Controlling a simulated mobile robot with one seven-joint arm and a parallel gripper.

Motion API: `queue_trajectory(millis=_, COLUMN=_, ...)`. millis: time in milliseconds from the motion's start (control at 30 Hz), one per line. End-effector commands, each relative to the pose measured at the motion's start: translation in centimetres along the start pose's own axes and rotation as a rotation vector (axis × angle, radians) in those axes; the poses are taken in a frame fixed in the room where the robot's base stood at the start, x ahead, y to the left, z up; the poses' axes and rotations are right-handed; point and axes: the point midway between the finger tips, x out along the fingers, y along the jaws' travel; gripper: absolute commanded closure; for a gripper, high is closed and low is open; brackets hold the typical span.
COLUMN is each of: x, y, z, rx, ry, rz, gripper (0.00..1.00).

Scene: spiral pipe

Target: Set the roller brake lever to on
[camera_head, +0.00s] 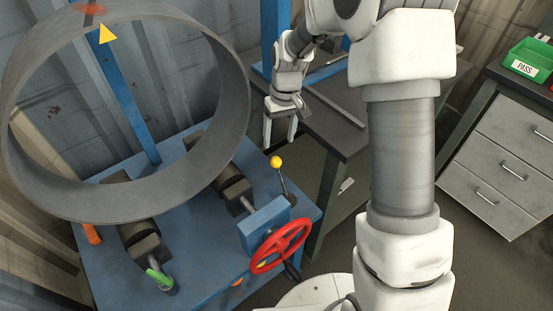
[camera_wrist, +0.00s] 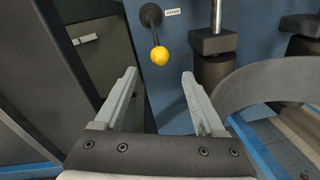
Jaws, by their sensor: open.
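The brake lever (camera_head: 282,181) is a short dark rod with a yellow ball knob (camera_head: 276,162). It rises from the right side of the blue roller stand, behind the red handwheel. In the wrist view the yellow knob (camera_wrist: 159,56) hangs from a dark round pivot (camera_wrist: 151,14) beside a small white label too small to read. My gripper (camera_head: 280,140) is open and empty, just above and behind the knob in the head view. In the wrist view the knob shows beyond and between the open fingertips (camera_wrist: 160,75), apart from both.
A large grey pipe ring (camera_head: 232,85) rests on dark rollers (camera_head: 142,240) on the blue stand (camera_head: 205,285). A red handwheel (camera_head: 281,246) is at the stand's front right. A grey drawer cabinet (camera_head: 500,165) with a green bin (camera_head: 530,60) stands at right.

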Motion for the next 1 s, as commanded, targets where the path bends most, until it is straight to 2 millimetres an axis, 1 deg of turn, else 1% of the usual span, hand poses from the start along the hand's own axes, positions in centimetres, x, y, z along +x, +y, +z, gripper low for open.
queue_trajectory(millis=33, x=1.5, y=0.0, z=0.1, rx=0.0, ry=-0.004, rz=-0.001, gripper=0.28)
queue_trajectory(millis=200, x=4.9, y=0.0, z=0.1, rx=-0.001, ry=-0.004, rz=-0.001, gripper=0.28)
queue_trajectory(millis=300, x=6.5, y=0.0, z=0.1, rx=0.0, ry=-0.003, rz=0.0, gripper=0.28)
queue_trajectory(millis=400, x=7.6, y=0.0, z=0.0, rx=0.0, ry=-0.001, rz=0.0, gripper=0.28)
queue_trajectory(millis=600, x=8.6, y=0.0, z=0.0, rx=0.0, ry=0.0, rz=0.0, gripper=0.28)
queue_trajectory(millis=833, x=8.6, y=0.0, z=0.0, rx=0.0, ry=0.001, rz=0.0, gripper=0.28)
queue_trajectory(millis=867, x=8.5, y=0.0, z=0.0, rx=0.0, ry=0.001, rz=0.0, gripper=0.31)
queue_trajectory(millis=1000, x=8.5, y=0.0, z=0.0, rx=0.0, ry=0.001, rz=0.0, gripper=0.57)
